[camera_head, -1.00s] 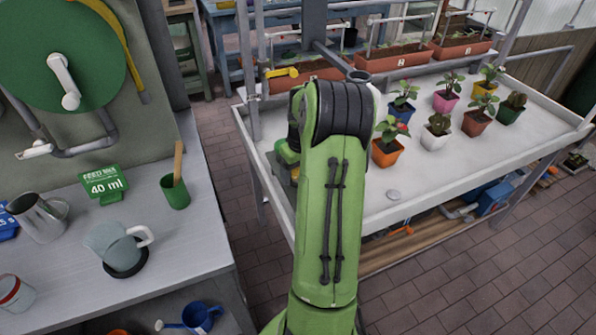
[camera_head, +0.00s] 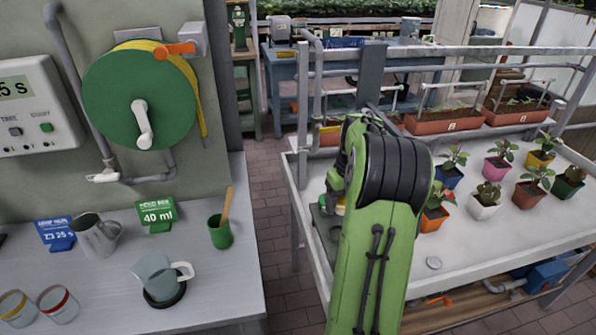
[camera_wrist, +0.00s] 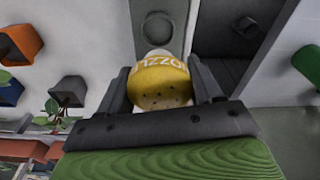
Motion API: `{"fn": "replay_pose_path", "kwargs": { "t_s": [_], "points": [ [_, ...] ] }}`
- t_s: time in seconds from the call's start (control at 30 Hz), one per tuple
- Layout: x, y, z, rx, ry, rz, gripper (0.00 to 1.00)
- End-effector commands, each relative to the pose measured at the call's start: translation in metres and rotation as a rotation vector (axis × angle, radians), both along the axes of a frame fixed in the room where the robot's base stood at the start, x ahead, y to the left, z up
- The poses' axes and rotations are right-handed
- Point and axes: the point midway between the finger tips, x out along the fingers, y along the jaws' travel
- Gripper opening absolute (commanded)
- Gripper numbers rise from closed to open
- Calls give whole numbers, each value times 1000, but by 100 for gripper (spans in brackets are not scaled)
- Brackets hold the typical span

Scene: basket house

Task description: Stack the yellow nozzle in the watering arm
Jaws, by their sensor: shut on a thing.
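In the head view my green arm hides most of the gripper and nozzle. Grey pipes and a post (camera_head: 372,70) stand behind my arm; I cannot make out the watering arm's socket there.
The white bench (camera_head: 480,245) holds several potted plants, close to the right of my arm. At left, a grey counter (camera_head: 105,285) carries a pitcher (camera_head: 97,236), a green cup (camera_head: 220,232) and a jug (camera_head: 155,275). A green hose reel (camera_head: 115,100) hangs above it.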

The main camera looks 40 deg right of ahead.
Motion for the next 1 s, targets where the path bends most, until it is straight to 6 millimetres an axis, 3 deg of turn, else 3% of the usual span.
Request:
{"fn": "replay_pose_path", "kwargs": {
  "t_s": [0.3, 0.47, 0.67, 0.8, 0.9, 1.0],
  "points": [
    [2, 2, 0, 1, 1, 1, 35],
    [26, 30, 4, 3, 2, 13, 35],
    [78, 113, 13, 7, 8, 28, 35],
    [107, 194, 21, 5, 11, 38, 35],
    [116, 255, 26, 4, 9, 45, 35],
    [117, 304, 30, 1, 6, 45, 35]
  ]
}}
